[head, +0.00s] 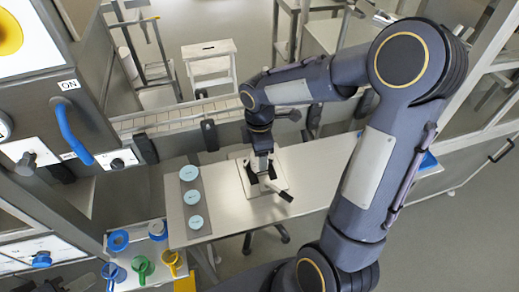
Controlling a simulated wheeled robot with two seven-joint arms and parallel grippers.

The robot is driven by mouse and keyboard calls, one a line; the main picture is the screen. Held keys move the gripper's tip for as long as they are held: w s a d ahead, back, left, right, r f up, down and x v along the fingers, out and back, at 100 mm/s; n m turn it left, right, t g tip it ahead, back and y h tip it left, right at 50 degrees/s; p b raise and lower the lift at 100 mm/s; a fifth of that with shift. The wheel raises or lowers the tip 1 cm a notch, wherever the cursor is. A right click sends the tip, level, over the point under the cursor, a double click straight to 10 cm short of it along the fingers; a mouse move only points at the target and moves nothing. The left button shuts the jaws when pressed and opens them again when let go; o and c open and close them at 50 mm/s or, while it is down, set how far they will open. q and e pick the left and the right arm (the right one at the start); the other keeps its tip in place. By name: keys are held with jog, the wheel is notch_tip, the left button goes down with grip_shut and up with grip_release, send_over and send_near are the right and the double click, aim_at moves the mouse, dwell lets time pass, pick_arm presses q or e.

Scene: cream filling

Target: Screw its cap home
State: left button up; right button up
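My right arm comes in from the lower right and bends over to the table. Its gripper (268,184) points down over a pale square plate (241,176) on the table (320,170). The gripper covers most of what is on the plate. I cannot tell whether a jar or cap is between its fingers. Three pale blue round lids or caps stand in a row on a grey strip to the left: a far one (189,173), a middle one (192,197) and a near one (195,222).
Blue (118,241), green (143,267) and yellow (173,261) ringed items stand on a lower shelf at bottom left. A machine with a blue handle (70,132) is at left. A conveyor (180,116) runs behind the table. The table's right part looks clear.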

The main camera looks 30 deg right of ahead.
jog(key=n+p, duration=0.1)
jog(key=n, duration=0.2)
jog(key=shift+r+n+p, duration=0.15)
jog(key=shift+n+p, duration=0.15)
jog(key=shift+p, duration=0.05)
jog(key=shift+n, duration=0.6)
jog(key=c, duration=0.8)
jog(key=shift+f+m+b, duration=0.25)
jog(key=shift+m+b, duration=0.15)
jog(key=shift+m, duration=0.8)
jog(key=shift+m+b, duration=0.35)
jog(key=shift+m, duration=0.75)
jog(key=shift+r+m, duration=0.15)
jog(key=shift+m, duration=0.45)
